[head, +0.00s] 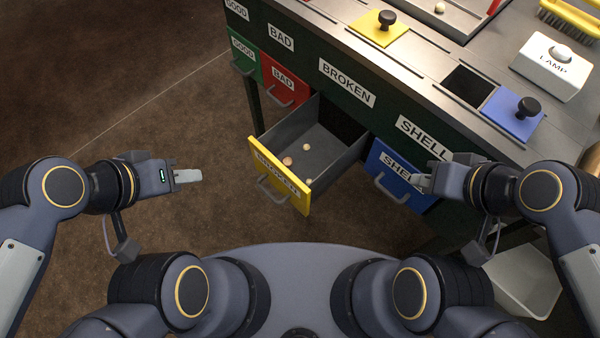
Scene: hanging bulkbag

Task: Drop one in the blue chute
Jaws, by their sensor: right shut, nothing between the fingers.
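The square dark opening (468,88) of the blue chute is uncovered in the tabletop, in the head view. Its blue lid (512,115) with a black knob lies just right of it. The yellow BROKEN drawer (334,168) is pulled out and holds a few small round tan pieces (288,161). Another small round piece (439,7) lies on the tabletop at the top edge. My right gripper (421,181) is shut and empty, in front of the blue SHELL drawer (384,158). My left gripper (190,176) is over the floor, left of the yellow drawer; its finger gap is unclear.
A yellow lid (379,30) with a knob, a white LAMP box (550,66) and a yellow brush (572,14) are on the table. Green (245,54) and red (285,80) drawers are shut. A white bin (525,285) is at lower right. The floor at left is clear.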

